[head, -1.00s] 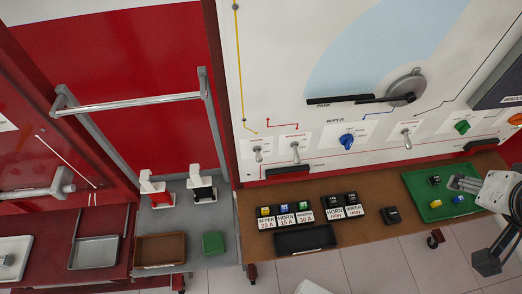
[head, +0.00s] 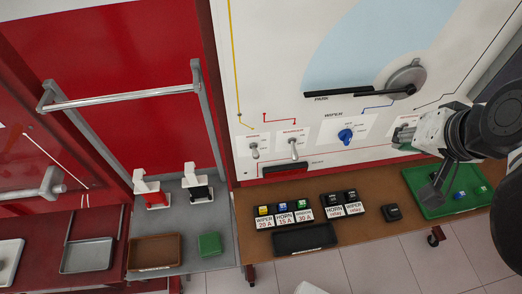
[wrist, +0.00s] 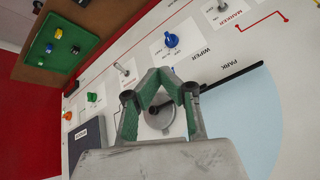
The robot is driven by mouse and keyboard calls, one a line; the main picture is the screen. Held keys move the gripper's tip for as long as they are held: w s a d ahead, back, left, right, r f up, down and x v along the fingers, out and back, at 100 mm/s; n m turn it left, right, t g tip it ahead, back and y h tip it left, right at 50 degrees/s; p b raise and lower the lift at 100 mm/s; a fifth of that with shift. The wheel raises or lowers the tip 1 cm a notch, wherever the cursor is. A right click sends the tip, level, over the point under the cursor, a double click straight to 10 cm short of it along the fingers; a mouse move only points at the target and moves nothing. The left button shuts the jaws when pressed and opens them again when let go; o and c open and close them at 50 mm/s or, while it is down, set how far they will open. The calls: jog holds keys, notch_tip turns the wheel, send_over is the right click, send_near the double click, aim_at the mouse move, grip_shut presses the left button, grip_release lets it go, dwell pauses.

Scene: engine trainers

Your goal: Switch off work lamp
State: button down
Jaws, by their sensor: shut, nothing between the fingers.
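The white panel carries several toggle switches; which one is the work lamp's I cannot read for certain. In the wrist view one toggle (wrist: 122,69) stands between the blue wiper knob (wrist: 171,40) and the green knob (wrist: 92,97), its label too small to read. The marker toggle (wrist: 221,5) is at the top edge; it also shows in the head view (head: 293,147), with another toggle (head: 254,151) to its left. My gripper (head: 400,136) is shut and empty in front of the panel, right of the blue knob, partly hiding the first toggle's area.
A wooden shelf (head: 370,232) below the panel holds labelled fuses and relays (head: 286,212), a black tray (head: 303,239) and a green tray (head: 419,182). The wiper arm (head: 340,92) sticks out on the panel. A grey cart (head: 180,235) stands to the left.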

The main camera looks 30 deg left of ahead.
jog(key=s+a+f+n+g+y+b, duration=0.1)
jog(key=a+f+g, duration=0.1)
jog(key=a, duration=0.9)
jog(key=s+a+f+n+g+y+b, duration=0.1)
jog(key=s+a+f+y+b, duration=0.1)
jog(key=a, duration=0.8)
jog(key=shift+a+n+g, duration=0.4)
jog(key=shift+f, duration=0.1)
jog(key=b, duration=0.1)
send_over(255, 152)
jog(key=w+d, duration=0.2)
jog(key=w, duration=0.1)
notch_tip(255, 152, down, 8)
jog(key=shift+s+a+f, duration=0.1)
jog(key=shift+s+f, duration=0.55)
jog(key=shift+f, duration=0.25)
jog(key=shift+s+f, duration=0.6)
jog(key=shift+f, duration=0.25)
jog(key=shift+f, duration=0.1)
